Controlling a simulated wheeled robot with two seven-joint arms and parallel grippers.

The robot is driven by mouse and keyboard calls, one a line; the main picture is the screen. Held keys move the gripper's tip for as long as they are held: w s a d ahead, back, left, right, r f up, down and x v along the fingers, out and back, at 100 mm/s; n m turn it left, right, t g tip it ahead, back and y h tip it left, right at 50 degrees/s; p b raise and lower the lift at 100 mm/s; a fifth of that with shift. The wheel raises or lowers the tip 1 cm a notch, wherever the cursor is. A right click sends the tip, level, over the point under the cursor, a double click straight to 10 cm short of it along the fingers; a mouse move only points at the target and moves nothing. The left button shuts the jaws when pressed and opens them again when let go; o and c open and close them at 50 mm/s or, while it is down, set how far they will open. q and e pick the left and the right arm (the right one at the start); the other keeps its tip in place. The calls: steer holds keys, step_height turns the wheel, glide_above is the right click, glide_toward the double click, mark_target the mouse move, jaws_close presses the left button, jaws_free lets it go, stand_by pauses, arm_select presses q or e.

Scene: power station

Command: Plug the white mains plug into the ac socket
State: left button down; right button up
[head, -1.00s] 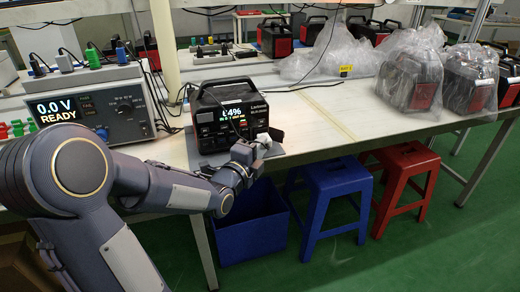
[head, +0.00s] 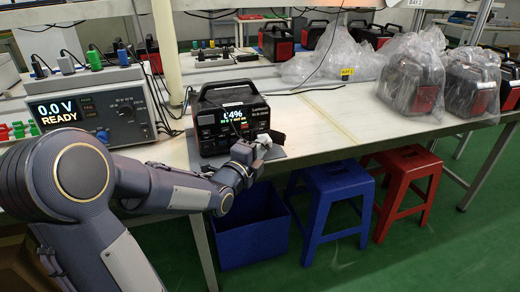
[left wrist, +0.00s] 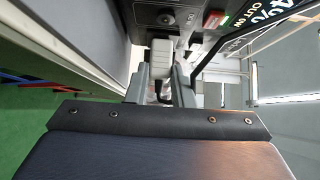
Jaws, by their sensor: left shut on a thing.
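The black power station (head: 207,135) with a lit display stands on a grey mat on the bench in the head view. My left gripper (head: 252,148) is low at its front right corner. The white mains plug (head: 263,140) shows at the gripper's tip. In the left wrist view the fingers (left wrist: 161,88) are shut on the plug (left wrist: 162,52), with a dark cord between them. The plug's far end is close to the station's dark front panel (left wrist: 150,15). I cannot tell whether it touches. The ac socket is not clearly seen. My right gripper is out of view.
A tester (head: 95,108) reading 0.0 V stands left of the station. Bagged units (head: 412,80) stand on the bench at right. A blue bin (head: 250,235), a blue stool (head: 335,180) and a red stool (head: 408,170) are below the bench edge. The bench right of the station is mostly clear.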

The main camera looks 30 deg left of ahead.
arm_select(q)
steer(key=c, duration=1.2)
jaws_free()
steer(key=shift+a, duration=0.1)
steer(key=s, duration=0.7)
steer(key=shift+s+d, duration=0.25)
steer(key=shift+s, duration=0.1)
